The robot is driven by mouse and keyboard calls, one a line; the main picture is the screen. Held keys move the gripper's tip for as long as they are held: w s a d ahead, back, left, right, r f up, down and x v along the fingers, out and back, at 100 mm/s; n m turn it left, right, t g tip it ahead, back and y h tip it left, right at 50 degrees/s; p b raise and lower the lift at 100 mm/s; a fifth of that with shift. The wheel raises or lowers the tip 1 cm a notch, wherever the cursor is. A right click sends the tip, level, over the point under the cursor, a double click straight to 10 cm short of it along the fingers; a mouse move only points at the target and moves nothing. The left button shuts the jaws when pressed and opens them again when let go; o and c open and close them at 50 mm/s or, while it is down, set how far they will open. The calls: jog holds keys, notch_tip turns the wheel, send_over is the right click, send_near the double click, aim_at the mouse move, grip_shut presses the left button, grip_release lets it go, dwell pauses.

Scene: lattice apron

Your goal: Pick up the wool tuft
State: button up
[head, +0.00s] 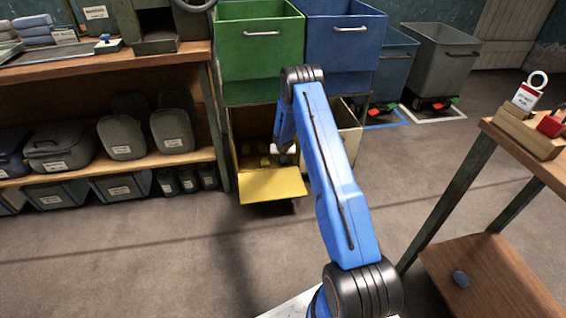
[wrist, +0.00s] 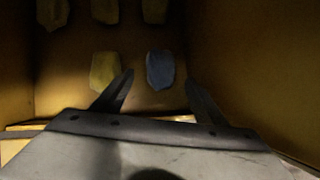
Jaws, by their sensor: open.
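A blue-grey lump (wrist: 160,69), which looks like the wool tuft, lies on the floor of the yellow bin (wrist: 215,60) in the wrist view. Several yellowish lumps (wrist: 104,70) of similar size lie to its left and farther up the picture. My gripper (wrist: 159,84) is open and empty, with the blue-grey lump seen between its two fingertips; the gap in depth is hard to judge. In the head view, my gripper (head: 284,150) reaches inside the yellow bin (head: 272,187), and my arm hides part of the opening. The blue-grey lump cannot be made out there.
The bin's walls stand close on both sides of my gripper. A green bin (head: 258,45) and a blue bin (head: 340,50) sit above it. Wooden shelves (head: 120,165) stand left and a wooden table (head: 530,155) right.

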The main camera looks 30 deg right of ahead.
aim_at(283, 161)
jog(key=shift+x, duration=2.6)
jog(key=shift+w+d, duration=0.1)
jog(key=c, duration=1.1)
